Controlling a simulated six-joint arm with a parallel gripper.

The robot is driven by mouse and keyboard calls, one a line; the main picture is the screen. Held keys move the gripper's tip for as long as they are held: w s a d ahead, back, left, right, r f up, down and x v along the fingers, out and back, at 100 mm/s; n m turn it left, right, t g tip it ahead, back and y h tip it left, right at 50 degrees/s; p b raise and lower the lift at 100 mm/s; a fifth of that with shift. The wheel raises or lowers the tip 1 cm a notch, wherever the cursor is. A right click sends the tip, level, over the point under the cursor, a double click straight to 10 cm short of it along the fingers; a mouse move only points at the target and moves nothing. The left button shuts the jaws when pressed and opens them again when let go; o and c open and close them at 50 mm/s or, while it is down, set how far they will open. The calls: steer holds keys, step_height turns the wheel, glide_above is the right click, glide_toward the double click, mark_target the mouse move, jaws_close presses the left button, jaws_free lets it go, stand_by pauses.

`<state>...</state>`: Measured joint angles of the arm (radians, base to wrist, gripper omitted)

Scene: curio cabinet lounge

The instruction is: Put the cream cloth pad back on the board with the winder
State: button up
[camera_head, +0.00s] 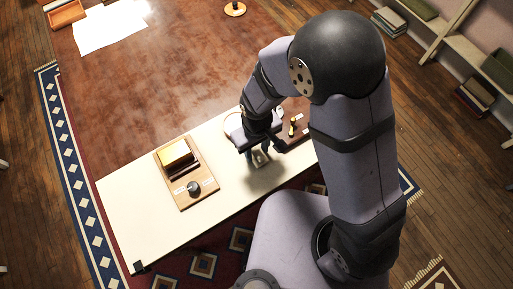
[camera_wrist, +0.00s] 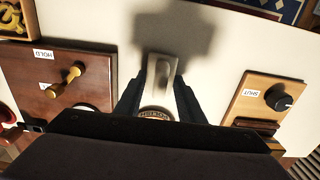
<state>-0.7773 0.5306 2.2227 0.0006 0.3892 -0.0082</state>
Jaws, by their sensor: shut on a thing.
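My gripper (camera_wrist: 161,84) is shut on a small pale block-like thing, which looks like the cream cloth pad (camera_wrist: 164,70), held between both fingertips over the white table top. In the head view my gripper (camera_head: 258,157) is at the table's near side, with the pad (camera_head: 261,159) partly hidden by the fingers. The dark wooden board (camera_wrist: 100,72) with the brass winder (camera_wrist: 66,80) and a HOLD label lies left of my gripper in the wrist view. In the head view this board (camera_head: 303,136) is right of the gripper, partly hidden by my arm.
A light wooden board (camera_head: 203,173) with a black knob (camera_head: 194,187) and a yellow block (camera_head: 175,155) lies left of my gripper. A round item (camera_wrist: 154,113) shows partly beneath the gripper. The white table's left end (camera_head: 125,205) is mostly bare.

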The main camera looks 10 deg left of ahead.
mark_target(257, 149)
steer(key=shift+f, duration=0.1)
steer(key=shift+f, duration=0.15)
steer(key=o, duration=1)
step_height(257, 149, up, 12)
steer(key=shift+r+b, duration=0.25)
steer(key=shift+b, duration=0.2)
steer(key=d+m, duration=0.3)
steer(key=d, duration=0.4)
steer(key=s+d+m, duration=0.1)
steer(key=d+m, duration=0.2)
steer(key=d, duration=0.5)
steer(key=d+m, duration=0.3)
steer(key=d, duration=0.5)
steer(key=shift+s+f, duration=0.15)
steer(key=shift+f, duration=0.15)
